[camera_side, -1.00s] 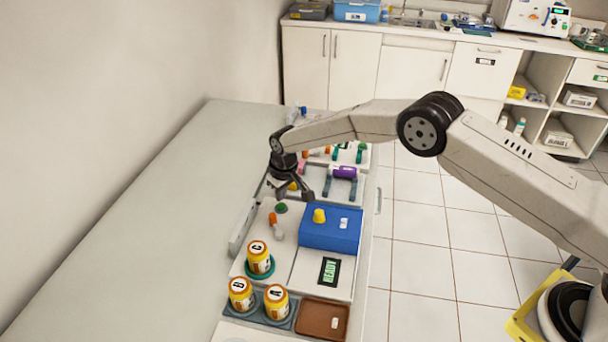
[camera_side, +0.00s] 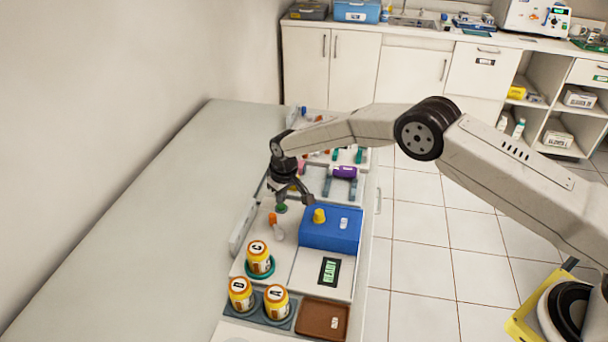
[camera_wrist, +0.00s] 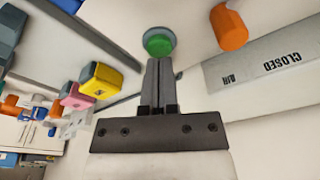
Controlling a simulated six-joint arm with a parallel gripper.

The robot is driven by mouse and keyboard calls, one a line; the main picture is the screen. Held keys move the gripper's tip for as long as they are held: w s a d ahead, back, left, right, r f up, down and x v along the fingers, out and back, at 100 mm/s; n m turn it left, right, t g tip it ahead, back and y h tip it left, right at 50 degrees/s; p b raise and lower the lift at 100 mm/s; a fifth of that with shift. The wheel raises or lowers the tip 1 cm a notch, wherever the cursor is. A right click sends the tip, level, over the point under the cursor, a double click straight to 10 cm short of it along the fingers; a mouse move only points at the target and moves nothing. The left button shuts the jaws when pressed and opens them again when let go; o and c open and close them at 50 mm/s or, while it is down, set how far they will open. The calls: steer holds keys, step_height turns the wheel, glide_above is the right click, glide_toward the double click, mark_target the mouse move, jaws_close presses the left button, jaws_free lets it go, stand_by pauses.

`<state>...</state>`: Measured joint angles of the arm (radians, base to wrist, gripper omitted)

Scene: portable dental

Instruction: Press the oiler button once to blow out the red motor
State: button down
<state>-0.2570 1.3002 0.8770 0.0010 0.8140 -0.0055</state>
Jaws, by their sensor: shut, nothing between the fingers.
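A round green button (camera_side: 281,209) sits on the pale panel to the left of the blue box; it also shows in the wrist view (camera_wrist: 159,41). My gripper (camera_side: 281,201) is shut and empty, pointing down with its tips right at the button. In the wrist view my gripper's fingers (camera_wrist: 158,62) are together and overlap the button's near edge; whether they touch it I cannot tell. A display (camera_side: 329,271) reads READY. I cannot tell which piece is the red motor; an orange-capped piece (camera_side: 274,219) lies beside the button.
The blue box (camera_side: 330,235) carries a yellow knob (camera_side: 319,215). Labelled jars, such as jar C (camera_side: 258,256), and a brown tray (camera_side: 323,319) stand nearer the camera. A purple cylinder (camera_side: 344,172) rests in a cradle behind. The left of the bench (camera_side: 140,220) is clear.

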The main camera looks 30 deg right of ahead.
steer(key=shift+f, duration=0.75)
stand_by(0.4)
steer(key=shift+r, duration=3.5)
steer(key=shift+d+r, duration=0.1)
